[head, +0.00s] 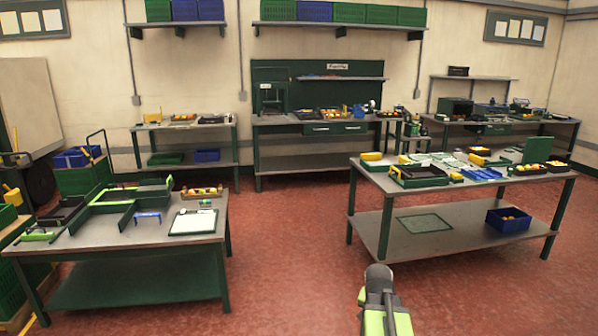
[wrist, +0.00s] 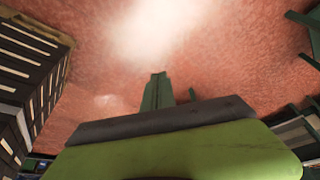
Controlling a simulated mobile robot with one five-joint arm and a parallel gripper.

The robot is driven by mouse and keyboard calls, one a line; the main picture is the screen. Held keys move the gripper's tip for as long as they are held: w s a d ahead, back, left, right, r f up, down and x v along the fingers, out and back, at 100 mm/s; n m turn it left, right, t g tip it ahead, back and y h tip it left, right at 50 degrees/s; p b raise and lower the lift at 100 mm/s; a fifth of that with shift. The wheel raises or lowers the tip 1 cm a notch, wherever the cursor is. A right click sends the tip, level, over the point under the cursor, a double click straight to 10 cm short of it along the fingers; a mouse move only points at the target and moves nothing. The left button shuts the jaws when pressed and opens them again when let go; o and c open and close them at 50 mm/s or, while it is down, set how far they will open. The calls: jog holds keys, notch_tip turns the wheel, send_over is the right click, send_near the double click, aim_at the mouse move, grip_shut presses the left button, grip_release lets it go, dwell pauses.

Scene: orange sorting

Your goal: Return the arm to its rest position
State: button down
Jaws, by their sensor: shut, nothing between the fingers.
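My gripper (wrist: 157,78) shows in the wrist view as narrow dark green fingers beyond a dark grey bar and a broad light green part of my arm. The fingers are together, with nothing between them. They stand out against the red floor, apart from any object. In the head view, a grey and light green part of my arm (head: 381,302) rises from the bottom edge, right of centre, over open floor. The fingers cannot be made out clearly there.
A left table (head: 110,238) holds green frames and a clipboard (head: 194,222). A right table (head: 480,190) holds trays and has a blue crate (head: 508,220) on its lower shelf. Benches (head: 310,142) line the back wall. The red floor (head: 290,240) between the tables is clear.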

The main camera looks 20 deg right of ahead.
jog(key=w+a+r+n+y+p, duration=0.1)
jog(key=w+a+n, duration=0.15)
jog(key=a, duration=0.55)
jog(key=w+a+r+n, duration=0.1)
jog(key=w+a, duration=0.2)
jog(key=a, duration=0.4)
jog(key=s+a+n+g+y+p, duration=0.1)
jog(key=s+a+n, duration=0.1)
jog(key=a, duration=0.8)
jog(key=s+a+n+g+y, duration=0.1)
jog(key=a+n, duration=0.4)
jog(key=a, duration=0.5)
jog(key=shift+s+a+p, duration=0.35)
jog(key=shift+s+p, duration=0.05)
